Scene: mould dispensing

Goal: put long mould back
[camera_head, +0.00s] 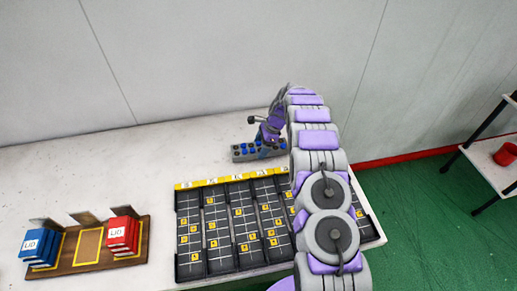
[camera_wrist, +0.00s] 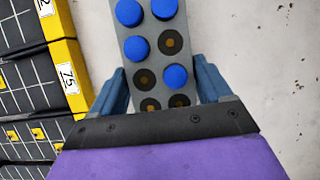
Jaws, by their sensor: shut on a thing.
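The long mould (camera_head: 243,153) is a grey block with two rows of round holes, some with blue tops and some dark. It lies on or just above the white table behind the black rack; I cannot tell which. It also shows in the wrist view (camera_wrist: 150,55), running up from between the fingers. My gripper (camera_head: 268,138) is over the mould's right part. In the wrist view my gripper (camera_wrist: 162,95) has one blue finger on each side of the mould and is shut on it. The mould's near end is hidden by my gripper.
The black rack (camera_head: 235,228) with yellow numbered labels fills the table's front, partly behind my arm. The white table (camera_head: 90,175) is clear at back left.

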